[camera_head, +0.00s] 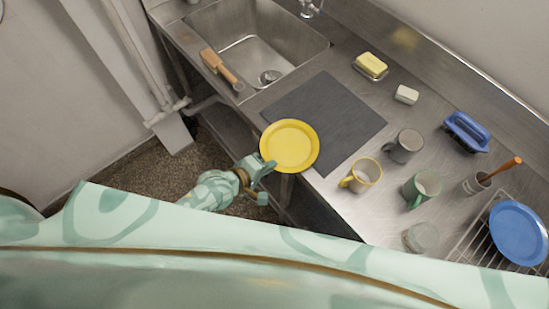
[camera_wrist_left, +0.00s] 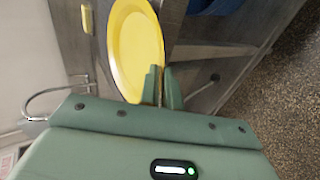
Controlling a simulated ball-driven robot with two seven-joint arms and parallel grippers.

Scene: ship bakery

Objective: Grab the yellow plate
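The yellow plate (camera_head: 290,146) is round and shows its upper face in the head view, out over the counter's front edge beside the dark mat. My left gripper (camera_head: 267,171) is at the plate's lower-left rim. In the left wrist view the plate (camera_wrist_left: 136,45) reaches up from the fingers (camera_wrist_left: 162,86), which are close together with its rim at them. The gripper looks shut on the rim; the exact contact is partly hidden by the fingers. My right gripper is not in view.
The steel counter holds a dark mat (camera_head: 325,112), a sink (camera_head: 250,50), a wooden-handled brush (camera_head: 219,68), yellow butter (camera_head: 371,65), a blue brush (camera_head: 467,130) and several mugs, including a yellow one (camera_head: 366,172). A blue plate (camera_head: 519,232) stands on the wire rack at right.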

